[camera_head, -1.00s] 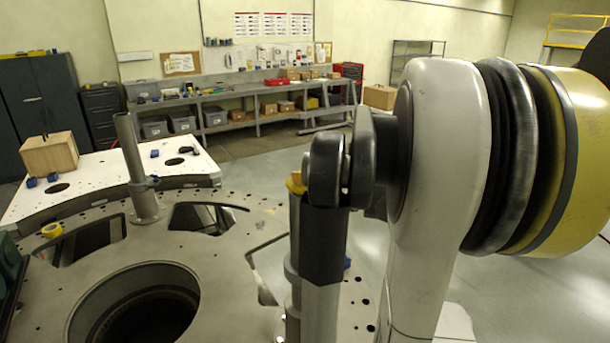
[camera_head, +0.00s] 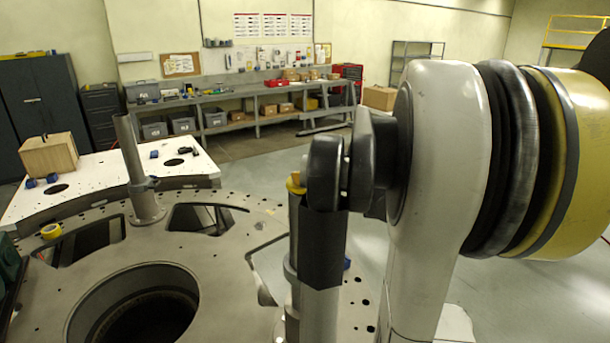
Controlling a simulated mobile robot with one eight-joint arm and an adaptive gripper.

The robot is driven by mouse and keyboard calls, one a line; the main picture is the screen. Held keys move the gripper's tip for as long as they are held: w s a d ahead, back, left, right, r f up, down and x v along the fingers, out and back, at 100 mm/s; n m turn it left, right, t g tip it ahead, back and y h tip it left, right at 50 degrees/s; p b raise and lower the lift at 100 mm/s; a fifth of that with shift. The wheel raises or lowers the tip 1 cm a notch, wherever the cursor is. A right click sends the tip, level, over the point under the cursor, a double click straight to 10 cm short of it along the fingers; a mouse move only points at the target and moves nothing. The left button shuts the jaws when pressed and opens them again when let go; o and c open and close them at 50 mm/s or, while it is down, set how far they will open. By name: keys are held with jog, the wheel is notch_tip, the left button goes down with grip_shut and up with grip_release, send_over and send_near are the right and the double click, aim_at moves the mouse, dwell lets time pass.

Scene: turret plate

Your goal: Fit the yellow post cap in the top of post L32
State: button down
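A yellow piece (camera_head: 296,184), which looks like the yellow post cap, shows at the top of a grey upright post (camera_head: 292,250). My arm covers much of both, so I cannot tell whether the cap is seated in the post or only at its top. A second grey post (camera_head: 132,160) stands upright on the turret plate (camera_head: 225,258) to the left, with no yellow at its top. No post label is readable, so I cannot tell which is L32. My gripper is not visible; only my arm links show.
A yellow ring-shaped roll (camera_head: 51,231) lies on the plate's left. The plate has a large round hole and several cut-outs. A white plate (camera_head: 100,182) behind holds a wooden box (camera_head: 49,155) and small blue pieces. A workbench (camera_head: 230,100) stands at the back.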

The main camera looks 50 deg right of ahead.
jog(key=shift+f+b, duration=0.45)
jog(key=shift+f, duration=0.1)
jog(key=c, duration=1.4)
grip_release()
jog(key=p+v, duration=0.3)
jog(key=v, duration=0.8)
